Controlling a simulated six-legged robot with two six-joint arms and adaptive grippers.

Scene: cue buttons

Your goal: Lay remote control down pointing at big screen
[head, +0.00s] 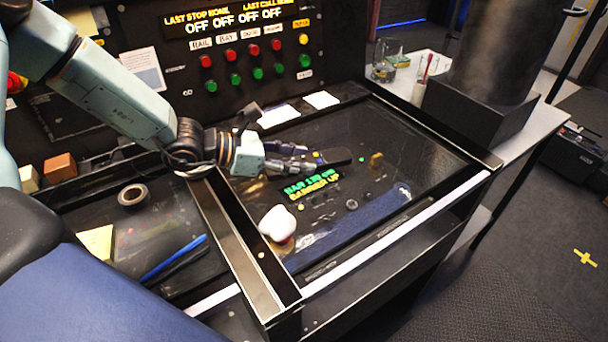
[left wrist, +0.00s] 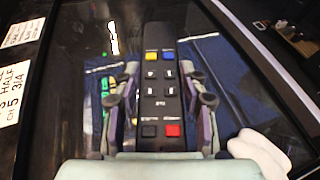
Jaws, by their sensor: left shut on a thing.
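My left gripper (head: 290,160) is shut on a dark remote control (head: 333,157) over the glossy black desk panel (head: 425,150). In the left wrist view the remote (left wrist: 160,75) lies lengthwise between the two fingers of my left gripper (left wrist: 160,95). Its yellow and blue buttons are at the far end, red near my palm. In the head view its free end points right. Whether it touches the panel I cannot tell. Green and yellow lettering (head: 312,186) glows on the panel below it. I cannot tell which surface is the big screen. My right gripper is not in view.
A white rounded object (head: 278,223) stands on the panel's near left part. Two white cards (head: 278,116) lie at its back edge. Behind is an upright board with red and green buttons (head: 230,79). A blue pen (head: 173,257) and black ring (head: 132,195) lie left.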

